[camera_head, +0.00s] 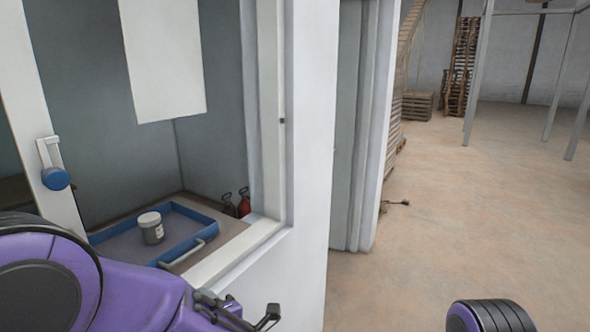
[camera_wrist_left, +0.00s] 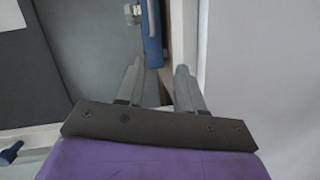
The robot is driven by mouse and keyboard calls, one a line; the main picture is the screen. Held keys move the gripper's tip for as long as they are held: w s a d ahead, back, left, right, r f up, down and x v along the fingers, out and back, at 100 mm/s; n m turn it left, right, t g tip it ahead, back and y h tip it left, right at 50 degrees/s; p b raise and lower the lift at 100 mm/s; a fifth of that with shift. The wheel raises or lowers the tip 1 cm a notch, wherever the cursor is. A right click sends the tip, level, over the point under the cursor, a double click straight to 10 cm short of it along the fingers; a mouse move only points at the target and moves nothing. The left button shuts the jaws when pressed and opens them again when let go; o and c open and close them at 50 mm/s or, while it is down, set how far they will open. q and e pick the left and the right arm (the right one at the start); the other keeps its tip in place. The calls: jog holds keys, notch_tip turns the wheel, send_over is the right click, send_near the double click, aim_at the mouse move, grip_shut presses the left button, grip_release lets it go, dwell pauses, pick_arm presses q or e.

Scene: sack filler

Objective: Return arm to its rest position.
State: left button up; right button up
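My left arm comes in from the lower left in the head view, in front of the window opening. Its gripper (camera_head: 240,315) is at the bottom of the picture, outside the white sill. In the left wrist view the two fingers of the left gripper (camera_wrist_left: 158,85) stand apart with a gap between them, and nothing is held. Beyond the fingers are the blue tray edge and the grey surface. My right gripper is not in view; only a dark rounded part of mine shows at the lower right of the head view.
A blue-rimmed tray (camera_head: 190,251) with a pale handle holds a lidded jar (camera_head: 151,228) inside the opening. Red-handled tools (camera_head: 243,203) stand behind it. A blue-knobbed latch (camera_head: 54,178) is on the left frame. Open floor (camera_head: 470,220) lies right, with stacked pallets (camera_head: 417,106) far back.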

pick_arm(q)
jog(key=s+a+f+m+h, duration=0.2)
jog(key=f+m+h, duration=0.1)
jog(key=f+m, duration=0.55)
jog(key=s+a+f+m+h, duration=0.25)
jog(key=f+m+h, duration=0.2)
jog(key=f, duration=0.65)
jog(key=s+a+f+m+g, duration=0.1)
jog(key=s+a+f+g, duration=0.1)
jog(key=s+f, duration=0.3)
jog(key=s+a+f+m+g+b, duration=0.1)
jog(key=s+f, duration=0.4)
jog(key=s, duration=0.6)
jog(key=s+a+f+m+g, duration=0.2)
jog(key=s+a+f+g, duration=0.2)
jog(key=s, duration=0.5)
jog(key=shift+a+f+m+g+b, duration=0.3)
jog(key=shift+f+g, duration=0.4)
jog(key=shift+f, duration=0.05)
jog(key=shift+w, duration=0.1)
